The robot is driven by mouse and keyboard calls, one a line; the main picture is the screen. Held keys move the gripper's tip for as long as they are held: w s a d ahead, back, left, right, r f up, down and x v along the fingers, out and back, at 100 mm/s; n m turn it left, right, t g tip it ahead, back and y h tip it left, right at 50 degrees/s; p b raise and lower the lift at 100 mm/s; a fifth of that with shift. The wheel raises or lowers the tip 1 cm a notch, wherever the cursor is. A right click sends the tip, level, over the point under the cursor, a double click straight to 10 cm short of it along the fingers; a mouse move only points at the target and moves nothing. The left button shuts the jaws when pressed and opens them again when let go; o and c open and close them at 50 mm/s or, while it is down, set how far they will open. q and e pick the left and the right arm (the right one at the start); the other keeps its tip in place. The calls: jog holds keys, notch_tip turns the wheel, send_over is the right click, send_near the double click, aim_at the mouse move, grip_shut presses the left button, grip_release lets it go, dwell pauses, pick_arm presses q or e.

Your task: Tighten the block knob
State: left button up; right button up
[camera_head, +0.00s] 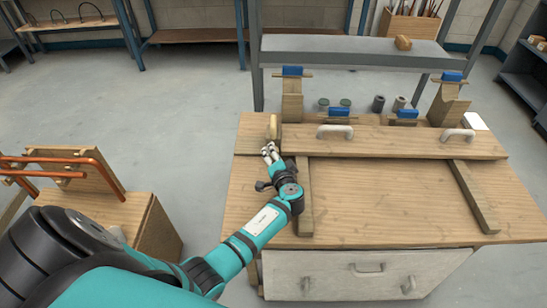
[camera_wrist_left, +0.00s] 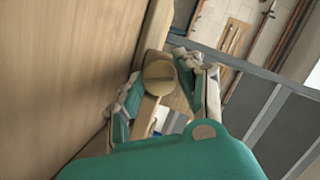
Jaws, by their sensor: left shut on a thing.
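The block knob (camera_head: 273,127) is a small tan piece at the left end of the long wooden board on the workbench. In the left wrist view the knob (camera_wrist_left: 158,74) looks round, with a line across its face. My left gripper (camera_head: 270,151) reaches it from the front. Its two fingers stand on either side of the knob and are shut on it. The fingers hide part of the knob's sides. My right gripper is not in view.
The board carries white handles (camera_head: 335,131). Blue-topped wooden supports (camera_head: 292,95) and several small cylinders (camera_head: 378,103) stand behind it. Wooden strips (camera_head: 473,195) lie on the bench (camera_head: 390,205). A stand with copper pipes (camera_head: 70,170) is at left.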

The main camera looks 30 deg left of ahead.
pick_arm(q)
jog(key=shift+d+f+m+y+b, duration=0.1)
jog(key=shift+f+m+y+b, duration=0.3)
jog(key=shift+m+b, duration=0.7)
jog(key=shift+r+m+y+b, duration=0.2)
jog(key=shift+m+y+b, duration=0.1)
jog(key=shift+m, duration=0.2)
jog(key=shift+r, duration=0.1)
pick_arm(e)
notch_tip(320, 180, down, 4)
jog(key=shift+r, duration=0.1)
pick_arm(q)
jog(key=o, duration=1.1)
jog(key=shift+o, duration=0.2)
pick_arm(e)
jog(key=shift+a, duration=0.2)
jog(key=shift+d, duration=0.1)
